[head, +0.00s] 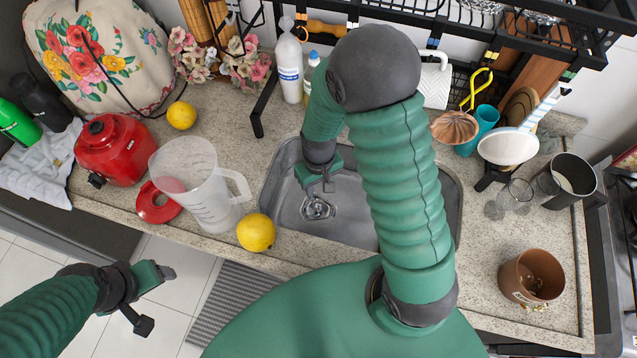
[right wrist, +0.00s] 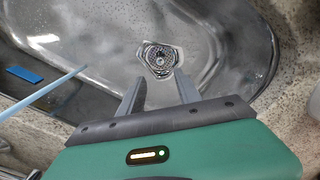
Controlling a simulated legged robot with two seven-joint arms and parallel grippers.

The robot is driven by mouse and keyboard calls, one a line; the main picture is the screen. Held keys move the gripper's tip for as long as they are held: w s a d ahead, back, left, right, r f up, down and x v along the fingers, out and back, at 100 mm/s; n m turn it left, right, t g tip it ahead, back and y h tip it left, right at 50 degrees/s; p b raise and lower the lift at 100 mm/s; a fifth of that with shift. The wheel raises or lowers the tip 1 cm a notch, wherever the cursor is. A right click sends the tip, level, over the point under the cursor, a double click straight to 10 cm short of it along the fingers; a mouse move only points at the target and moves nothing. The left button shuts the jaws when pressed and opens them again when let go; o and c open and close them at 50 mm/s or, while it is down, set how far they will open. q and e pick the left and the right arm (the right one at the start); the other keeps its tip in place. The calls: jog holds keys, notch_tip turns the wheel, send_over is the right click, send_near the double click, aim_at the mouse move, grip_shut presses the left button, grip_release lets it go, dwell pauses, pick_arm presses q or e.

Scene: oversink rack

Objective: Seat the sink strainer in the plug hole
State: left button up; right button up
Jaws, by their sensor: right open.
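The sink strainer (head: 317,208), a small shiny metal mesh piece, is at the bottom of the steel sink (head: 290,228). In the right wrist view the strainer (right wrist: 160,59) shows a round perforated centre and a bright irregular rim. I cannot tell how it sits relative to the plug hole, which I cannot make out separately. My right gripper (head: 319,184) is inside the sink just above the strainer. In the right wrist view its fingers (right wrist: 160,90) are apart and empty, with the strainer beyond their tips. My left gripper (head: 150,298) is open and empty, over the floor beyond the counter's front edge.
A clear jug (head: 197,188), a lemon (head: 256,232) and a red appliance (head: 111,150) stand left of the sink. A brown pot (head: 531,277) and a dark metal container (head: 566,181) stand right. The black rack (head: 450,35) spans behind. My right arm hides much of the sink.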

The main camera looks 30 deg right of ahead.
jog(key=s+a+r+n+t, duration=0.1)
jog(key=s+a+r, duration=0.3)
jog(key=r, duration=0.7)
jog(key=shift+a+r+t, duration=0.15)
jog(key=shift+a+t, duration=0.05)
jog(key=shift+t, duration=0.6)
